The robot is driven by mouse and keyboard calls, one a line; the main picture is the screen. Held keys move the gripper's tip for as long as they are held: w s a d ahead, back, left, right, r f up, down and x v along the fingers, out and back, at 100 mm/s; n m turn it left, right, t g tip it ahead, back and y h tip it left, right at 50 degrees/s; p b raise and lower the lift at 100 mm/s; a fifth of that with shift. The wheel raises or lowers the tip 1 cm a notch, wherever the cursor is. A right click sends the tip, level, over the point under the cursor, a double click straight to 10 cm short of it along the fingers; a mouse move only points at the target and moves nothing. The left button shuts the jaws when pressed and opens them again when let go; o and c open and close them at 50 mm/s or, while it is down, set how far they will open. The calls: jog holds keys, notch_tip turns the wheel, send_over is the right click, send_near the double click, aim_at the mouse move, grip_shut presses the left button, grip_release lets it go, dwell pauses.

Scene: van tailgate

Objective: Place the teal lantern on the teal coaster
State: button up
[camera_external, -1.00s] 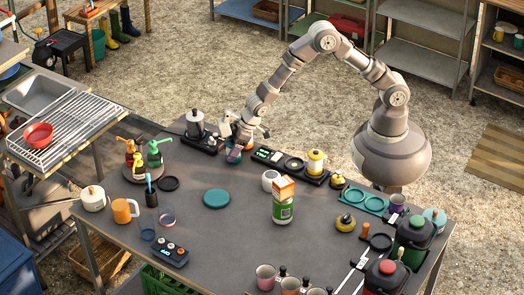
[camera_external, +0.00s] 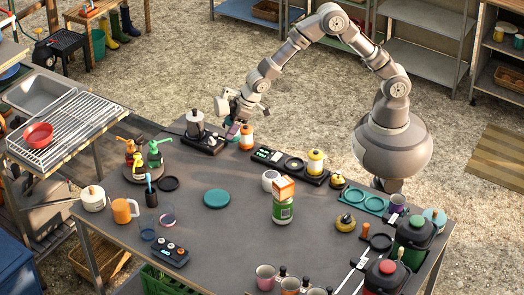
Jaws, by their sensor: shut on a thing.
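The teal coaster (camera_external: 216,198) is a flat round disc lying bare on the grey table, left of its middle. My gripper (camera_external: 236,117) is above the table's far edge, behind the coaster and apart from it. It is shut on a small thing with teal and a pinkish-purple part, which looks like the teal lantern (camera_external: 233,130). The lantern is small and partly hidden by the jaws. It appears raised off the table.
An orange-and-white lantern (camera_external: 246,138) stands just right of the held one. A moka pot (camera_external: 195,124) stands on a black stand to the left. A carton-topped green can (camera_external: 283,202) and a white round pot (camera_external: 270,180) stand right of the coaster. Table around the coaster is clear.

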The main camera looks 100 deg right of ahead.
jog(key=w+a+r, duration=0.1)
jog(key=w+a, duration=0.5)
jog(key=a, duration=0.4)
jog(key=b, duration=0.2)
send_over(219, 192)
notch_tip(219, 192, down, 8)
jog(key=shift+a+f, duration=0.1)
jog(key=shift+f, duration=0.4)
jog(key=shift+f+b, duration=0.2)
jog(key=shift+b, duration=0.15)
jog(key=o, duration=1.1)
jog(key=shift+r, duration=0.1)
